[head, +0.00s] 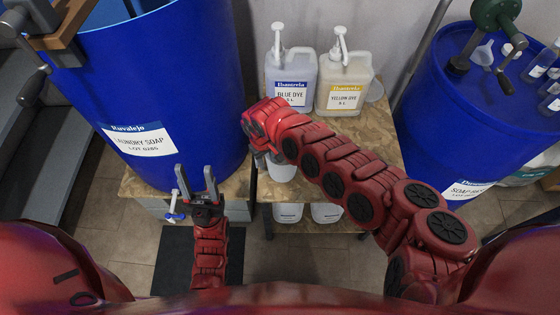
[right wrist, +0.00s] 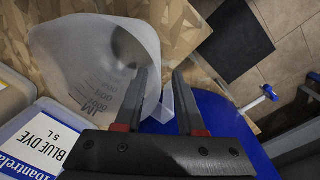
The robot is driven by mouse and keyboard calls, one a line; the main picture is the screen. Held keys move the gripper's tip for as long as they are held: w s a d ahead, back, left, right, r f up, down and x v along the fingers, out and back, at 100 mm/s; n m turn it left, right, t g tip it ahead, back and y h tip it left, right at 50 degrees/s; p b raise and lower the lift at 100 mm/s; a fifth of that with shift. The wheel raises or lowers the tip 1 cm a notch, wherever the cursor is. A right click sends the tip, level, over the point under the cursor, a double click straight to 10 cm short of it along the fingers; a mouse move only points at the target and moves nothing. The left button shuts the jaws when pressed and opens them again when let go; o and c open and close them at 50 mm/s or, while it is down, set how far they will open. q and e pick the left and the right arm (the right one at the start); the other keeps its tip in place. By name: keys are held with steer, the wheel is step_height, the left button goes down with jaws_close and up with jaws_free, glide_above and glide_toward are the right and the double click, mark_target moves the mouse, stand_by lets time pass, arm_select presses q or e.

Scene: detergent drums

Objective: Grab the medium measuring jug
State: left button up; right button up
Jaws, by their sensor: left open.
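A translucent white measuring jug (right wrist: 95,60) with printed volume marks fills the upper left of the right wrist view. In the head view part of the jug (head: 283,172) shows below my right wrist, near the wooden bench's front edge. My right gripper (right wrist: 161,78) is open, its fingers apart beside the jug with the jug's pale handle between them. Contact cannot be told. In the head view my right wrist hides most of this gripper. My left gripper (head: 197,182) is open and empty, pointing up in front of the blue laundry soap drum (head: 150,90).
Blue dye (head: 289,88) and yellow dye (head: 343,90) pump jugs stand at the bench's back. A clear vessel (head: 375,90) is partly hidden beside them. Another blue drum (head: 440,120) stands at right. A tap (head: 174,207) sits below the left drum. White containers (head: 327,212) stand lower down.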

mark_target(269, 167)
steer(key=f, duration=0.4)
steer(key=shift+d+f, duration=0.1)
steer(key=shift+d, duration=0.25)
steer(key=shift+w+f, duration=0.1)
steer(key=shift+f, duration=0.1)
steer(key=shift+a, duration=0.1)
steer(key=shift+c, duration=0.2)
jaws_close()
stand_by(0.6)
